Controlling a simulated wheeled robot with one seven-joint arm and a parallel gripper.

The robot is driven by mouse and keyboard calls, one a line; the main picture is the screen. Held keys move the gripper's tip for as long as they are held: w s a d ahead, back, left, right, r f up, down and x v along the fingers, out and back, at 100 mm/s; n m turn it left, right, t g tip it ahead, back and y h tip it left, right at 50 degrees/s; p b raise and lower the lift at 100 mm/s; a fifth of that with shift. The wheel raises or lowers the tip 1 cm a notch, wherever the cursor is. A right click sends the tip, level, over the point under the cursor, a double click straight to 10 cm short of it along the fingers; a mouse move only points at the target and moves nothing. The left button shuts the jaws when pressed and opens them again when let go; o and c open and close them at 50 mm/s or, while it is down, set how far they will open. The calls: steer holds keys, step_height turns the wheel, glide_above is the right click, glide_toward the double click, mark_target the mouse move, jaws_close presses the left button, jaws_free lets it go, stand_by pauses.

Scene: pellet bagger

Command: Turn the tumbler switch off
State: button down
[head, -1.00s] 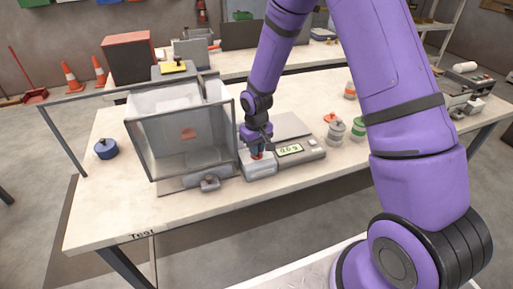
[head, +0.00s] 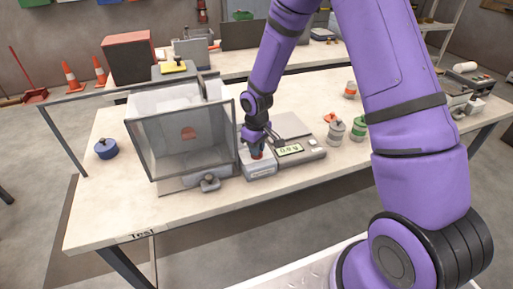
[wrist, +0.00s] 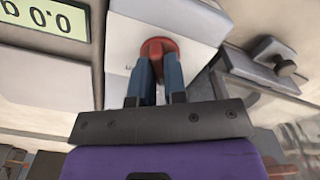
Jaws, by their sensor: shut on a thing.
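The tumbler switch is a red knob (wrist: 158,47) on a pale grey box (head: 260,170) at the bench's front, between the clear bin and the scale. My gripper (head: 257,154) is at the top of this box. In the wrist view, the blue fingers of my gripper (wrist: 155,70) are closed on the red knob, one on each side. The fingers cover part of the knob, so its on or off position cannot be told.
The scale (head: 312,154) stands right of the box; its display (wrist: 46,18) reads 0.0 g. The clear-walled bin (head: 165,150) with a latch knob (head: 209,182) is close on the left. The bench front is clear.

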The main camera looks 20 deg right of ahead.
steer(key=c, duration=1.2)
jaws_free()
steer(key=shift+o, duration=0.2)
step_height(320, 180, up, 11)
steer(key=s+d+r+m+t, duration=0.1)
steer(key=s+d+r, duration=0.1)
steer(key=s+r, duration=0.5)
steer(key=s+d+r+m+t, duration=0.15)
steer(key=s+r, duration=0.25)
steer(key=r, duration=0.7)
steer(key=s+d+r+m+t, duration=0.1)
steer(key=s+r, duration=0.3)
steer(key=s, duration=0.5)
steer(key=s+d+r+m+t, duration=0.1)
steer(key=s+r, duration=0.3)
steer(key=s, duration=0.5)
steer(key=shift+s+d+m+t, duration=0.25)
steer(key=shift+d+m+t, duration=0.1)
steer(key=shift+d+m, duration=0.5)
